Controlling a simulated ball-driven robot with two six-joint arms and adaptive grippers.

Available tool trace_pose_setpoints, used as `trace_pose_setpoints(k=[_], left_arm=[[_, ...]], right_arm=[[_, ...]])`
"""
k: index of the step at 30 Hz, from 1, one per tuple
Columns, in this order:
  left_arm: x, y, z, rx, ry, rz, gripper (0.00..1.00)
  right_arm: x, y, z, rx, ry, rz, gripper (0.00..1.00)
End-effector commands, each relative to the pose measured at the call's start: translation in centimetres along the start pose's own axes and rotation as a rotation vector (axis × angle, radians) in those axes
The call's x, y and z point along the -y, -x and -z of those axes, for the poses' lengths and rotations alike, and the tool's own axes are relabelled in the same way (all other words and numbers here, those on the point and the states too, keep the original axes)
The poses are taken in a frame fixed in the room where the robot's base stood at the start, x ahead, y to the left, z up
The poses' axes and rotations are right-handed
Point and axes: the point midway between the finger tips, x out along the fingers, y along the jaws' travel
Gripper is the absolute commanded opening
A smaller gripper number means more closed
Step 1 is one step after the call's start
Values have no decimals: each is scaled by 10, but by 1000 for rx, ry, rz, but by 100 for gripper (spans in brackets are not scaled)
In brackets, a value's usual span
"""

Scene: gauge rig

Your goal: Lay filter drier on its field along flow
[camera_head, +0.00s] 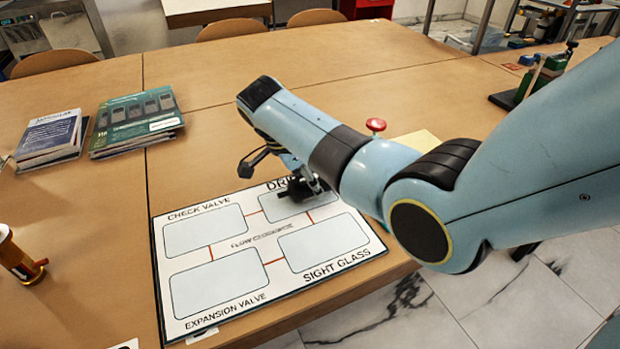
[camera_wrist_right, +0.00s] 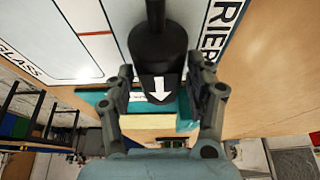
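The filter drier (camera_wrist_right: 158,62) is a black cylinder with a thin stem and a white arrow. In the head view part of the dark drier (camera_head: 290,194) shows under my right gripper (camera_head: 285,180), over the drier field (camera_head: 320,211) at the board's upper right. Whether it touches the board is unclear. The arm hides part of that field and its label. My left gripper is not in view.
The white board (camera_head: 232,262) has check valve, expansion valve and sight glass fields, all empty. Booklets (camera_head: 136,120) lie at the left back. A brass-coloured part (camera_head: 20,255) stands at the left edge.

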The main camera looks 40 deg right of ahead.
Motion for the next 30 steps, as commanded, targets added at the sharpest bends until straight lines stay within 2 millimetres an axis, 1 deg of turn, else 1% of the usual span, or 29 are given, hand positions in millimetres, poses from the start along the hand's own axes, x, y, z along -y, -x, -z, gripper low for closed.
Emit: trace_pose_setpoints(k=[1,2,3,10,14,17,24,27,30], left_arm=[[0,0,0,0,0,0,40],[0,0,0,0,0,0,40],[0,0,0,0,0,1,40],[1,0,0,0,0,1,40],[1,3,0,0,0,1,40],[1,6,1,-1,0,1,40],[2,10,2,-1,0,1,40],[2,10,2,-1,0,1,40],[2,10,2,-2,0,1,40]], right_arm=[[0,0,0,0,0,0,63],[0,0,0,0,0,0,67],[0,0,0,0,0,0,68],[0,1,0,0,0,0,68],[0,11,1,1,0,2,68],[1,29,1,2,-1,4,68],[1,84,1,2,-1,4,68],[0,102,1,1,0,2,68],[1,114,1,1,0,1,68]])
